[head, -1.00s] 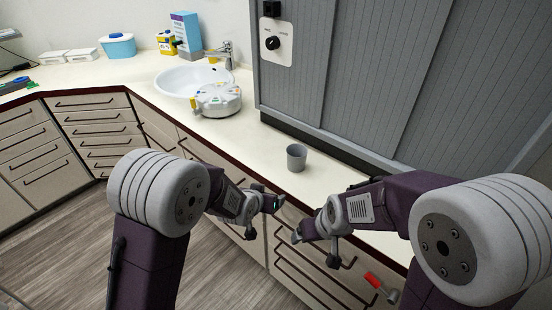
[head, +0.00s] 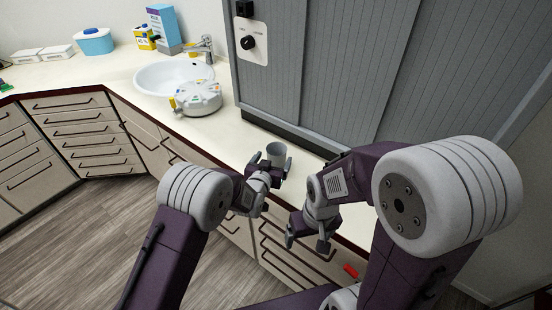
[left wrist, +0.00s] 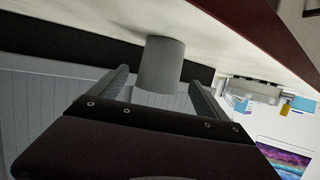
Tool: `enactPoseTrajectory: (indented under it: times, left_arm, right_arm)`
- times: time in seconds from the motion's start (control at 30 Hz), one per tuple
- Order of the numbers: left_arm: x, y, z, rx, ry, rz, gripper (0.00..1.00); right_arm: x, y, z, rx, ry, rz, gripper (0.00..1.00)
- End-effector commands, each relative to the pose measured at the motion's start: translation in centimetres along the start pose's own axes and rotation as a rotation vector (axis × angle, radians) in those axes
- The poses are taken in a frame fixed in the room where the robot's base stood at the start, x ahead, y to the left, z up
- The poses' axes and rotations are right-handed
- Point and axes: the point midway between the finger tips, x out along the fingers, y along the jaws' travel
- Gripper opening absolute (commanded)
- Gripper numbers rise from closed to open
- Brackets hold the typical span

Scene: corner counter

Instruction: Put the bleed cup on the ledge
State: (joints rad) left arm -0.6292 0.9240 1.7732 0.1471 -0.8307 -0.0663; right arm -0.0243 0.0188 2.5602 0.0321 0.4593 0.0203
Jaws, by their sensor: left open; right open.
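In the left wrist view the cup (left wrist: 161,65) shows upside down between my two fingers, with gaps on both sides. My left gripper (head: 275,164) is open at the cup's near side, partly covering it. Its fingers also show in the left wrist view (left wrist: 160,92). My right gripper (head: 307,243) is open and empty, pointing down in front of the drawers. I cannot tell for sure which surface is the ledge.
A dark strip (head: 285,135) runs along the foot of the grey shutter cabinet (head: 310,70) behind the cup. A white round device (head: 198,97) and a sink (head: 170,77) are farther left. A red-handled object (head: 351,271) is low by the drawers.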

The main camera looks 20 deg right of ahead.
Motion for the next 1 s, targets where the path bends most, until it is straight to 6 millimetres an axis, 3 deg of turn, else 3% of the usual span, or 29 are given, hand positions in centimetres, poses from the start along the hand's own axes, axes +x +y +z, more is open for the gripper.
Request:
enactPoseTrajectory:
  times: [0.37, 0.63, 0.67, 0.87, 0.9, 1.0]
  left_arm:
    - [4.7, 0.0, 0.6, -0.001, 0.001, -0.001, 0.87]
    - [5.2, 0.0, 0.6, -0.001, -0.001, 0.000, 0.87]
    - [5.2, 0.0, 0.6, -0.001, -0.001, 0.000, 0.84]
    - [5.2, 0.0, 0.6, 0.000, -0.001, 0.000, 0.28]
    - [5.2, 0.0, 0.6, -0.001, 0.000, 0.000, 0.23]
    - [5.2, 0.0, 0.6, -0.001, -0.001, 0.000, 0.23]
  right_arm:
    - [-0.8, 0.0, -0.1, 0.000, 0.000, 0.000, 0.86]
    - [-0.8, 0.0, -0.1, 0.000, 0.001, 0.000, 0.86]
    - [-0.8, 0.0, -0.1, 0.000, 0.001, 0.000, 0.86]
    - [-0.8, 0.0, -0.1, 0.000, 0.000, 0.000, 0.86]
    - [-0.8, 0.0, -0.1, 0.000, 0.001, 0.000, 0.86]
    - [-0.8, 0.0, -0.1, 0.000, 0.001, 0.000, 0.86]
